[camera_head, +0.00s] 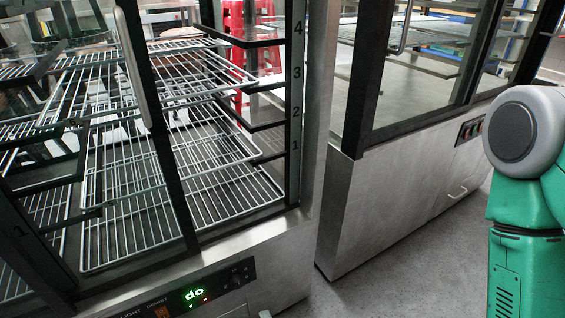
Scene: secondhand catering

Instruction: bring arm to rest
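Part of my green and grey arm shows at the right edge of the head view, with its rounded grey joint at the top. It hangs in front of the floor and the second cabinet and appears apart from both. No fingertips of either gripper show, so neither gripper's state or contents can be seen. My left arm is not in view.
A glass display cabinet with wire shelves (225,180) stands close on the left, its green display (194,294) lit. A second steel and glass cabinet (395,190) stands to its right. Grey floor (420,275) is clear at lower right. Red stools (238,45) show behind the glass.

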